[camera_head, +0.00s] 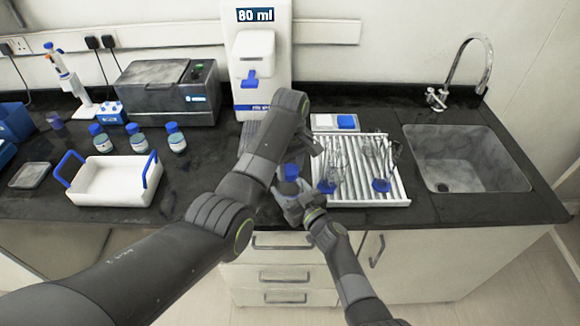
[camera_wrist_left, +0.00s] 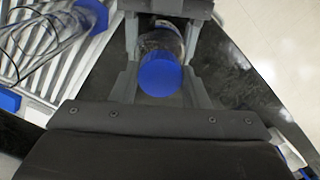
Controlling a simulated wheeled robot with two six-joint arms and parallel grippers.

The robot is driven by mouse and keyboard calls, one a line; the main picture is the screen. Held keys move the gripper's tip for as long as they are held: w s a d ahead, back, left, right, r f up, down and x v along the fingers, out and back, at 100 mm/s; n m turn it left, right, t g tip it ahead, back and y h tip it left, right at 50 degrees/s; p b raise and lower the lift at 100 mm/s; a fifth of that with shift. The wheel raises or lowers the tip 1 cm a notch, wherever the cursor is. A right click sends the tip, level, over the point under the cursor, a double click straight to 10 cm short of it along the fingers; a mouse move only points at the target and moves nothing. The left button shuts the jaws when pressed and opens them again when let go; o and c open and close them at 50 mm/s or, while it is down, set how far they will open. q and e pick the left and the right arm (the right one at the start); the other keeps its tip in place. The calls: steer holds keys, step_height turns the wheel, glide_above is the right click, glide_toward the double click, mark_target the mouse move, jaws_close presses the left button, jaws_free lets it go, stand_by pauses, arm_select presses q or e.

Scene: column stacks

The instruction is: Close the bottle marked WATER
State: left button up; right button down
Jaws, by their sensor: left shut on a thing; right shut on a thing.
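A small bottle with a blue cap (camera_head: 291,171) is in front of the counter's middle, between my two grippers. My right gripper (camera_head: 290,198) is shut on the bottle's body from below. My left gripper (camera_head: 296,163) comes from above and is shut on the blue cap. In the left wrist view the cap (camera_wrist_left: 160,76) sits between the left fingers, in line with the clear bottle body (camera_wrist_left: 162,42) behind it. I cannot tell whether the cap is fully tight. No WATER marking is readable.
Three blue-capped bottles (camera_head: 137,138) stand behind a white tray with blue handles (camera_head: 112,182). A ribbed white rack (camera_head: 395,190) with glassware is right of the grippers. A dispenser reading 80 ml (camera_head: 262,60) stands behind. A sink (camera_head: 460,165) is at right.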

arm_select(q)
steer(key=m, duration=2.6)
steer(key=o, duration=1.1)
steer(key=shift+r, duration=2.2)
